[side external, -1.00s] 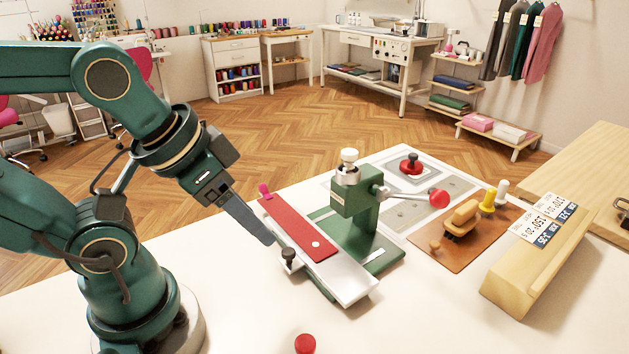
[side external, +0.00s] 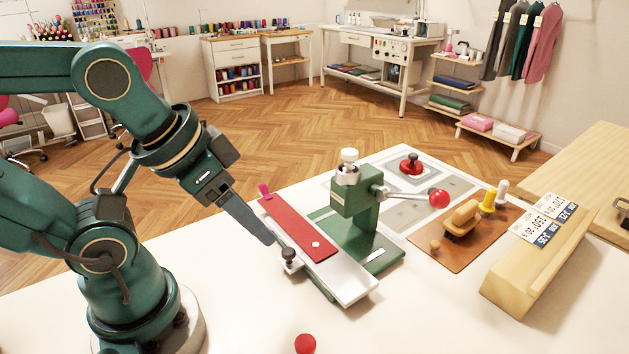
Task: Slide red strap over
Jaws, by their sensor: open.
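The red strap (side external: 297,230) lies flat along a white metal bar (side external: 352,283) of the green press (side external: 357,209). It has a pink tab (side external: 264,191) at its far left end and a small white dot near its right end. A dark knob (side external: 289,256) stands at the bar's near edge, beside the strap. My gripper (side external: 270,241) comes down from the upper left, its fingertips close to the strap's near side, left of the dark knob. It is open with nothing seen between its fingers. I cannot tell whether the tips touch the strap or bar.
The press has a lever with a red ball (side external: 438,198). A brown mat (side external: 459,240) with wooden-handled tools lies to the right, beside a wooden block (side external: 540,262) with labels. A red round piece (side external: 305,343) sits at the front edge. The white table front is mostly clear.

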